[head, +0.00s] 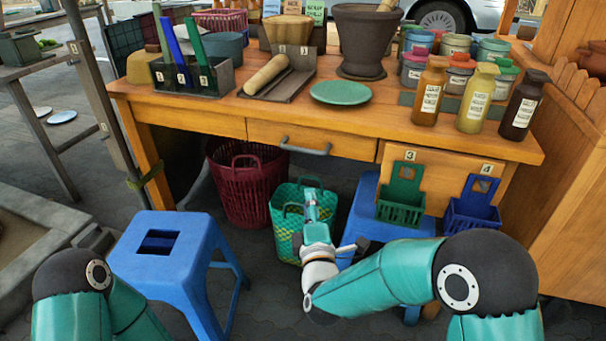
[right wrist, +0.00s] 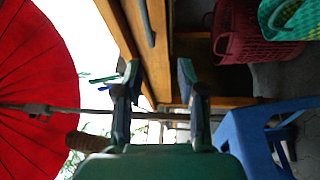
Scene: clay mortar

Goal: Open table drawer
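The wooden table drawer (head: 345,143) sits under the tabletop in the middle of the table front in the head view. Its front looks flush with the apron, so it appears closed. Its grey bar handle (head: 305,148) shows bare; in the right wrist view the handle (right wrist: 147,22) is near the top, beyond the fingers. My right gripper (head: 311,196) is below the handle in the head view, in front of the green basket, and apart from the handle. In the right wrist view its fingers (right wrist: 159,72) are spread with nothing between them. My left gripper is out of view.
A green basket (head: 286,222) and a dark red basket (head: 250,187) stand under the table. Blue stools stand at left (head: 165,245) and right (head: 366,205). Small green (head: 402,206) and blue (head: 473,210) baskets hang at the right. Pots and bottles crowd the tabletop.

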